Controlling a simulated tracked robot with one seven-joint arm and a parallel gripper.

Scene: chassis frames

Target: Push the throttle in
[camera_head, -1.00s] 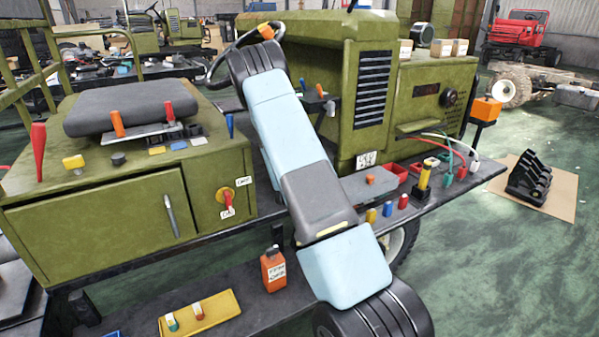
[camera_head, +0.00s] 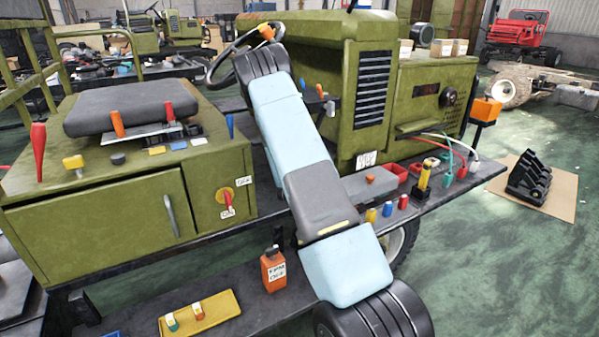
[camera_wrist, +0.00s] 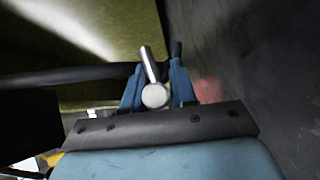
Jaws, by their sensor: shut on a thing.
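My gripper (camera_wrist: 157,75) shows in the wrist view as two blue fingers at the top middle. It is shut on a pale metal rod with a round end (camera_wrist: 155,96), which stands between the fingers. I cannot tell from its look whether this rod is the throttle. A thin black bar lies close behind the fingers. In the head view my arm crosses the middle of the picture and hides my gripper. Small orange and blue levers (camera_head: 320,91) stand on a black bracket beside the green hood, just right of my arm.
A black steering wheel (camera_head: 213,72) is behind my arm at the upper left. The green seat box (camera_head: 90,220) stands left, the green hood (camera_head: 325,65) right. A dark wall (camera_wrist: 270,80) rises close on the right in the wrist view.

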